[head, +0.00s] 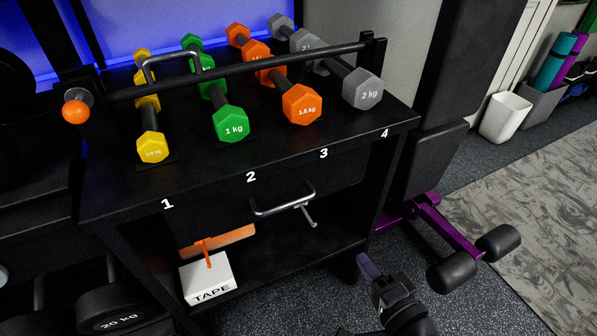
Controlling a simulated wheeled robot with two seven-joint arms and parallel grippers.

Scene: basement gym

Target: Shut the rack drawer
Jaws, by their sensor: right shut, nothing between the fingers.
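The black rack has a drawer (330,174) under its top, with a dark front and a silver bar handle (285,204). The front is so dark that I cannot tell how far out the drawer stands. My right gripper (368,266) is low, in front of the rack's right end, below and to the right of the handle. It is shut and empty, and apart from the handle. My left gripper is not in view.
Dumbbells in yellow, green (231,124), orange and grey stand on the rack top. A white TAPE box (207,279) sits on the shelf below. A purple-framed bench (448,232) stands right of the rack. Open floor lies farther right.

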